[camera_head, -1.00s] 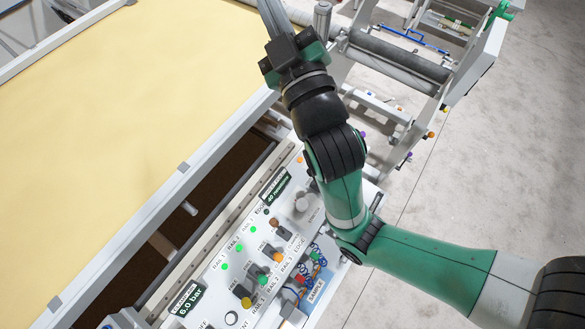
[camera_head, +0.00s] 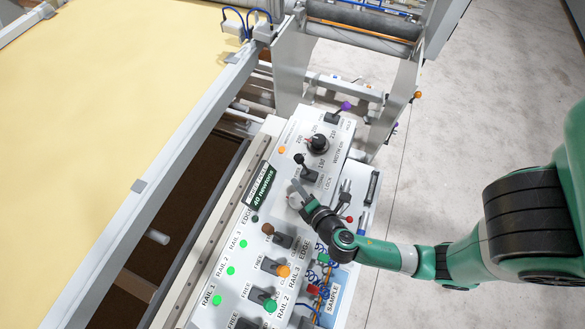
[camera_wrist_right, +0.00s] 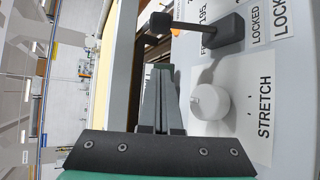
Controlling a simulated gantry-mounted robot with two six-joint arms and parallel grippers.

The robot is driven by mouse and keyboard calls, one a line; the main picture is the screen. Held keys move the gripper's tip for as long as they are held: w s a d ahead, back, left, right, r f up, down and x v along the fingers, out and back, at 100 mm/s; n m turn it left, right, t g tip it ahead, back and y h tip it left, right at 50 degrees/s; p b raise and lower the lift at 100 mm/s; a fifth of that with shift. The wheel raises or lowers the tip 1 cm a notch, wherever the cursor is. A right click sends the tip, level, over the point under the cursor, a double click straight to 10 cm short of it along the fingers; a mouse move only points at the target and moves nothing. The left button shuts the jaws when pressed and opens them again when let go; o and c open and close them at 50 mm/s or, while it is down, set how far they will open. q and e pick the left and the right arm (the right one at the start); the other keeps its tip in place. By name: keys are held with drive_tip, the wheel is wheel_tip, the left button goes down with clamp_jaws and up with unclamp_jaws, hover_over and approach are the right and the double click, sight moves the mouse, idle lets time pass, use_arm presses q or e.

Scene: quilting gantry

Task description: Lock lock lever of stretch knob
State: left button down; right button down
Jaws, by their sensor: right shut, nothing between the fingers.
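The white stretch knob (camera_wrist_right: 210,102) sits beside its STRETCH label in the right wrist view. Its black lock lever (camera_wrist_right: 190,28) lies beyond the knob, with its handle end leaning left, toward the side of the FREE lettering and away from LOCKED. In the head view the lever (camera_head: 304,166) stands just above the gripper. My right gripper (camera_head: 297,188) is shut and empty, over the panel by the knob, partly hiding it. In the wrist view its closed fingers (camera_wrist_right: 161,78) are left of the knob and short of the lever, apart from its handle. My left gripper is not in view.
A black numbered dial (camera_head: 318,143) and a purple-tipped lever (camera_head: 345,106) stand farther up the panel. Several coloured rail levers, including an orange one (camera_head: 283,270), lie below the gripper. The yellow fabric (camera_head: 100,110) and its frame are left; open floor is right.

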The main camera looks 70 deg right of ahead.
sight(303, 165)
drive_tip(key=shift+w+r, duration=0.1)
drive_tip(key=shift+r, duration=0.05)
drive_tip(key=b+x, duration=0.1)
drive_tip(key=x, duration=0.8)
drive_tip(key=shift+w+d, duration=0.15)
drive_tip(key=shift+d, duration=0.05)
drive_tip(key=s+p, duration=0.1)
drive_tip(key=s+d+r+p, duration=0.1)
drive_tip(key=shift+s+r, duration=0.1)
drive_tip(key=shift+s, duration=0.2)
drive_tip(key=shift+s+d+r, duration=0.1)
drive_tip(key=shift+s, duration=0.1)
